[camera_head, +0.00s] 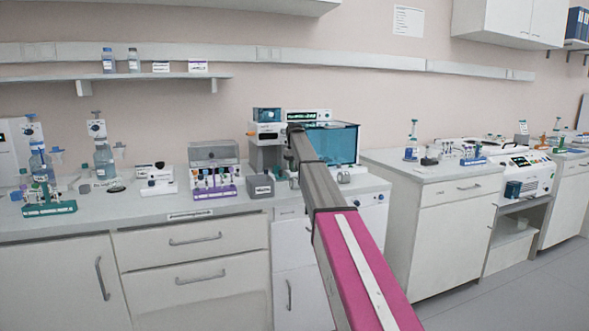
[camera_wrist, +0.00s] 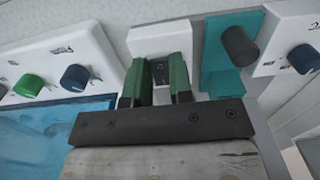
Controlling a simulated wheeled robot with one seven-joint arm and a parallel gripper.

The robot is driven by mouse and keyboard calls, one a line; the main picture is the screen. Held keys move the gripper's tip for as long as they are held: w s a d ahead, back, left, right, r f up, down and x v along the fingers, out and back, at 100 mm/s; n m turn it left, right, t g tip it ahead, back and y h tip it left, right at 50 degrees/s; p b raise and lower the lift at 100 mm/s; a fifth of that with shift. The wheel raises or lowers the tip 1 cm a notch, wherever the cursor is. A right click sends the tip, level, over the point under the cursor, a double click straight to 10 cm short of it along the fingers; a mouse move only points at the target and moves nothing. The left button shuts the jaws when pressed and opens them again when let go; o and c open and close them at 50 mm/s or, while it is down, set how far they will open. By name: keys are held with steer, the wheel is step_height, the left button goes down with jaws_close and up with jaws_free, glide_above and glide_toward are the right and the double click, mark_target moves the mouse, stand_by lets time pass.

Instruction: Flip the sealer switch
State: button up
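In the wrist view, a small black rocker switch (camera_wrist: 160,70) sits on a white housing (camera_wrist: 155,37). I cannot read a label that names it as the sealer switch. My gripper (camera_wrist: 160,77) has two green fingers standing apart, one on each side of the switch. The gap between them shows the switch and holds nothing else. I cannot tell whether a finger touches the switch. In the head view, my arm reaches to the bench equipment beside the blue tank (camera_head: 332,143), and my gripper is hidden there.
In the wrist view, a teal panel with a dark knob (camera_wrist: 239,46) stands close right of the fingers. A green knob (camera_wrist: 29,85) and a blue knob (camera_wrist: 75,78) are on the left, above blue glass. In the head view, a grey box (camera_head: 260,187) stands left of my arm.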

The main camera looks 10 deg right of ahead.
steer(key=shift+w, duration=0.15)
jaws_close()
steer(key=shift+g, duration=0.6)
steer(key=o, duration=0.8)
jaws_free()
